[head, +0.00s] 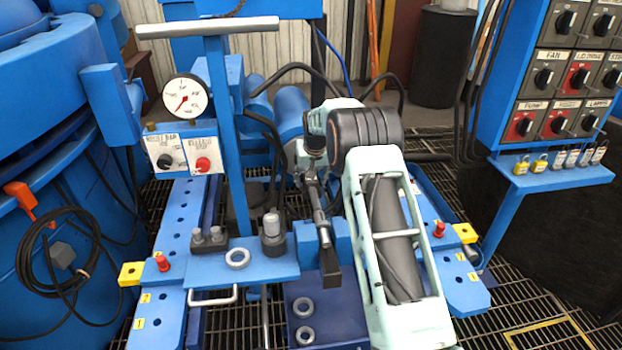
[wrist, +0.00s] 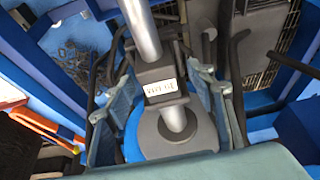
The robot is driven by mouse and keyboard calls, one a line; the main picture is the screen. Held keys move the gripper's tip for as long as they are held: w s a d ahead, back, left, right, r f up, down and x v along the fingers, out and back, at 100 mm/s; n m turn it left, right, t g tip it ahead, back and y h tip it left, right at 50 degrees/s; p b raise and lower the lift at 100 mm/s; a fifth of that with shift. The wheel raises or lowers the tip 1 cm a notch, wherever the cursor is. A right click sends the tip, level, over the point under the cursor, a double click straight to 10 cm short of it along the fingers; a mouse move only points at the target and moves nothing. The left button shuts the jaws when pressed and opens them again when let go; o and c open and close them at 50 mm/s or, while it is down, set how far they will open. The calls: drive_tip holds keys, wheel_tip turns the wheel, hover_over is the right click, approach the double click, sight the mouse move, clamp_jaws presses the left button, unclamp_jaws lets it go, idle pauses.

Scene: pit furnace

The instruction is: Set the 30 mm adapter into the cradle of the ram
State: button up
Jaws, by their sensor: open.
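My gripper (head: 322,228) hangs over the right end of the blue bench shelf (head: 215,270) in the head view. In the wrist view its two teal fingers (wrist: 160,105) stand apart. A bright metal rod (wrist: 143,30) with a dark labelled block (wrist: 160,85) and a grey round base shows between them; I cannot tell whether they touch it, and the label is not readable. A grey cylinder in a dark holder (head: 272,235) and a dark block with two short cylinders (head: 208,240) stand on the shelf. I cannot tell which piece is the 30 mm adapter; the ram's cradle is not clearly identifiable.
A pale ring (head: 238,258) lies on the shelf, and two more rings (head: 303,307) lie on the lower blue plate. A tall blue T-handled post (head: 222,130) and a gauge (head: 184,96) stand to the left. A switch panel (head: 565,80) is at right.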

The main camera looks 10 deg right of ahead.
drive_tip(key=v, duration=1.2)
drive_tip(key=shift+r, duration=0.1)
